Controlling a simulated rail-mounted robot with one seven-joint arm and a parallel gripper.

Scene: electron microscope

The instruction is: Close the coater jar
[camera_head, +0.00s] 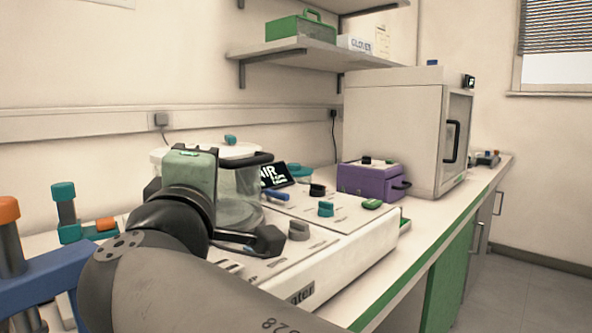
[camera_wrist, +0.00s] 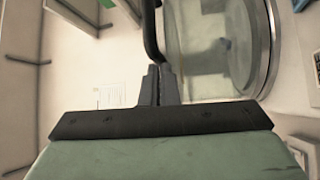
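The coater (camera_head: 345,255) is a white bench unit with knobs and a small black display reading "AIR". Its clear coater jar (camera_head: 240,205), with a pale top and black handle (camera_head: 250,161), stands at the unit's back left, partly hidden by my arm. In the wrist view, the jar's glass (camera_wrist: 198,45) and round rim are at the upper right, and the black handle (camera_wrist: 151,30) runs down to my fingers. My gripper (camera_wrist: 158,76) has its fingers close together at the handle's end and appears shut on it. The jar's seating on the unit is hidden.
A purple box (camera_head: 371,180) and a large white cabinet (camera_head: 395,130) stand farther along the bench. A blue stand with an orange knob (camera_head: 8,210) is at the left. A wall shelf (camera_head: 290,54) hangs above. The floor at the right is clear.

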